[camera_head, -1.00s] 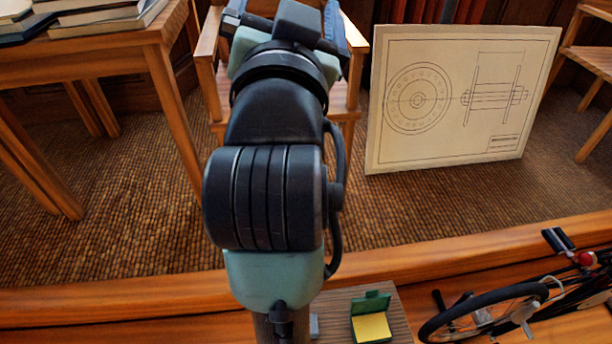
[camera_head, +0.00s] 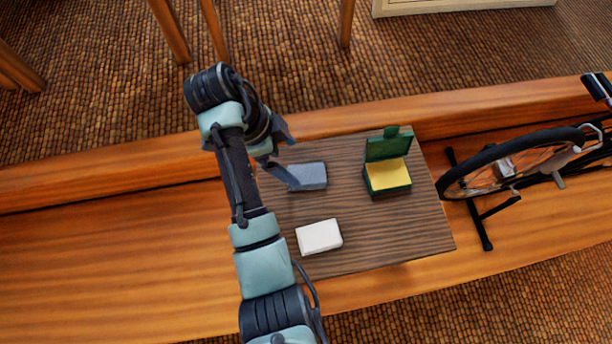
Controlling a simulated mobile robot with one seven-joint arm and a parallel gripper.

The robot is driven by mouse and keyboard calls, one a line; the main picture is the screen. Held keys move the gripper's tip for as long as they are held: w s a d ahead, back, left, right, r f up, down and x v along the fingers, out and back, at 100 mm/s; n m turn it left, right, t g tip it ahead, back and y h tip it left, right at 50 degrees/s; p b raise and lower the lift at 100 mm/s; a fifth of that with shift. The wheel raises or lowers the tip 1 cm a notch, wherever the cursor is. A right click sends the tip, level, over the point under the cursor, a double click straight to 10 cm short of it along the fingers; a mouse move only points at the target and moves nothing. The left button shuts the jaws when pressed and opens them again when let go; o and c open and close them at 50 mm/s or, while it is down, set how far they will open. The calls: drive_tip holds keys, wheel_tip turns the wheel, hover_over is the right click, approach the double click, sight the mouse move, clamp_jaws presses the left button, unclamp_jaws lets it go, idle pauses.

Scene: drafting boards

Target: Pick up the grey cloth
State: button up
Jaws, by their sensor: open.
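The grey cloth (camera_head: 311,176) looks like a small, flat, folded blue-grey block. It lies on a dark striped wooden board, left of the green box. My gripper (camera_head: 284,177) is at the cloth's left edge, seen from above and partly hidden by my own arm. It is open, with nothing seen between its fingers. A grey finger tip overlaps the cloth's left end in the picture. I cannot tell whether it touches the cloth.
On the board (camera_head: 400,235) stand an open green box (camera_head: 387,176) with a yellow pad and a white block (camera_head: 319,236) in front of the cloth. A bicycle wheel (camera_head: 500,165) and stand are close on the right. The wooden bench (camera_head: 110,250) is bare on the left.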

sight(305, 174)
drive_tip(key=x, duration=0.3)
drive_tip(key=b+x, duration=0.1)
drive_tip(key=x, duration=0.1)
drive_tip(key=b+x, duration=0.1)
drive_tip(key=x, duration=0.2)
drive_tip(key=shift+w+a+f, duration=0.15)
drive_tip(key=shift+a+f, duration=0.05)
drive_tip(key=shift+f, duration=0.25)
drive_tip(key=c, duration=1.3)
